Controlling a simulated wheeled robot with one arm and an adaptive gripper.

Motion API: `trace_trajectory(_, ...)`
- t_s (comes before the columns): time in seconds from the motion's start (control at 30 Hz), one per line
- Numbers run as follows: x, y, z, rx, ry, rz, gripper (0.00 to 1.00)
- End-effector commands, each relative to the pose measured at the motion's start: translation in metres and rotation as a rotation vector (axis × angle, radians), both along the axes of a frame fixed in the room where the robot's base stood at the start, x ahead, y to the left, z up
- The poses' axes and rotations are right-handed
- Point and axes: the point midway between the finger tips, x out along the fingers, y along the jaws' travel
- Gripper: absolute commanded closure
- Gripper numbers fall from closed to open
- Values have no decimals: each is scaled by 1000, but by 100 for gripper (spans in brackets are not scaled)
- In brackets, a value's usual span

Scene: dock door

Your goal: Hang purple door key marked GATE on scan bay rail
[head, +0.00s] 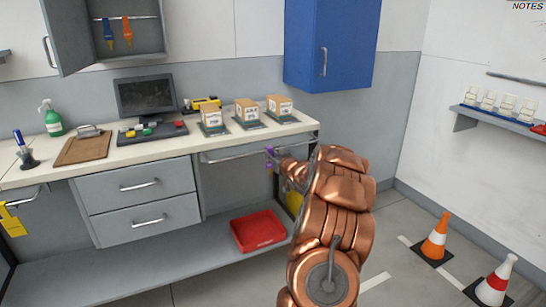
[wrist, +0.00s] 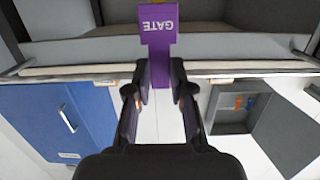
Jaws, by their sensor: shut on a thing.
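The purple key (wrist: 158,28), marked GATE, is between the fingertips of my gripper (wrist: 159,88) in the wrist view; its lettering appears upside down. My gripper is shut on it. In the head view only a small purple part (head: 270,153) shows beside my gripper (head: 279,163), close to the metal rail (head: 245,151) under the counter's front edge. In the wrist view the key overlaps the long rail (wrist: 240,66). I cannot tell whether the key touches the rail or is hooked over it.
A red tray (head: 258,231) lies on the lower shelf below the rail. A yellow item (head: 294,202) is partly hidden behind my arm. Boxes (head: 247,110) stand on the counter above. Two cones (head: 436,238) stand on the floor at right. A yellow tag (head: 12,221) hangs at far left.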

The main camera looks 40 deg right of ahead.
Motion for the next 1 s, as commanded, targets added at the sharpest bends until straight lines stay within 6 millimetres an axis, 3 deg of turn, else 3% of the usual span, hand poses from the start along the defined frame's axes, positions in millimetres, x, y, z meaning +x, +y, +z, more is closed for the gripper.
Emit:
trace_trajectory(0.17, 1, 1, -1, 0, 2, 2, 100)
trace_trajectory(0.2, 1, 1, -1, 0, 2, 2, 77)
trace_trajectory(0.47, 1, 1, 0, -1, 0, 1, 50)
trace_trajectory(0.83, -2, 1, 0, 0, 0, 0, 49)
trace_trajectory(1.0, -14, 3, 4, -1, -2, -1, 49)
